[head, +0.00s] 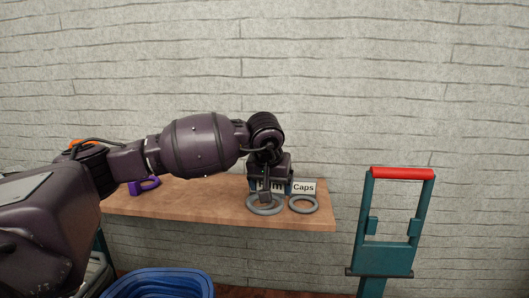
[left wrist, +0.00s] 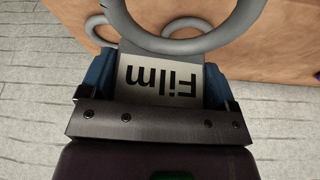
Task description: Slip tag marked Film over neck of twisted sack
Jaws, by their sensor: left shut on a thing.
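The Film tag is a white plate marked Film (left wrist: 160,80) with a grey ring. In the head view its ring (head: 266,212) shows over the wooden shelf, and the gripper covers part of its lettering. My left gripper (head: 268,187) is shut on the plate; in the left wrist view the blue finger pads sit at the plate's two sides. I cannot tell whether the tag still touches the shelf. No twisted sack can be made out. My right gripper is not in view.
A Caps tag (head: 304,188) with a grey ring stands just right of the Film tag on the wooden shelf (head: 200,200). A purple item (head: 148,184) lies at the shelf's left. A blue basket (head: 160,275) is below. A teal cart with a red handle (head: 402,173) stands at right.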

